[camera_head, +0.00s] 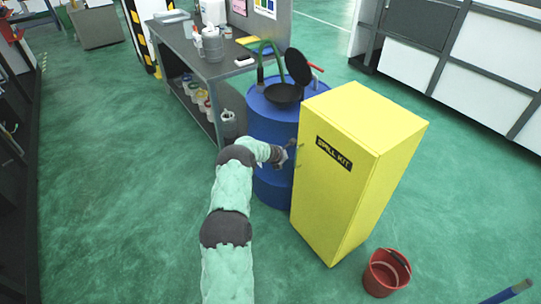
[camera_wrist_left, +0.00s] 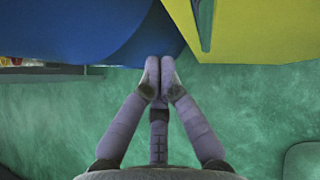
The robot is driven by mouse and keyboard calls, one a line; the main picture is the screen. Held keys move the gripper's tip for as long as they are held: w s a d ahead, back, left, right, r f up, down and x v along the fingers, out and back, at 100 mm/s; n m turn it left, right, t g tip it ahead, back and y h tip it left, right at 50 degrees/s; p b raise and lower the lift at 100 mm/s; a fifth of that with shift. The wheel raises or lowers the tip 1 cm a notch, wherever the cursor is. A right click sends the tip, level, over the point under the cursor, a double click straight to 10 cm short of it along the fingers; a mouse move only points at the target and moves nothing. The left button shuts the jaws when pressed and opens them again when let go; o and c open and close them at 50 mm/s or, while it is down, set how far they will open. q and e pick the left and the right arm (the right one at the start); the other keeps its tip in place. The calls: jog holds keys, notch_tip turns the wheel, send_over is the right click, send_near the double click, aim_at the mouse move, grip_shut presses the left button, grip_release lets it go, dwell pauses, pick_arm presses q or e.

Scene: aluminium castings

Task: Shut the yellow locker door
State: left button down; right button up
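The yellow locker (camera_head: 395,160) stands upright at centre right. Its door (camera_head: 325,190), with a black SPILL KIT label (camera_head: 334,153), faces left towards my arm. I see no clear gap along the door's top edge in the head view, but cannot tell if it is fully flush. My left gripper (camera_head: 284,155) is beside the door's far edge, by the blue drum. In the left wrist view its fingertips (camera_wrist_left: 159,72) are together with nothing seen between them. The locker's yellow underside edge (camera_wrist_left: 235,45) is ahead to the right; contact cannot be told. My right gripper is out of view.
A blue drum (camera_head: 268,125) with a black funnel (camera_head: 283,93) stands close behind the gripper. A grey workbench (camera_head: 210,70) is at the back left. A red bucket (camera_head: 386,272) sits on the floor right of the locker. The green floor on the left is clear.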

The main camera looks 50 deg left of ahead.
pick_arm(q)
jog(key=a+p+v, duration=0.1)
jog(key=v, duration=0.7)
jog(key=shift+s+a, duration=0.35)
jog(key=shift+a, duration=0.35)
jog(key=shift+r, duration=0.1)
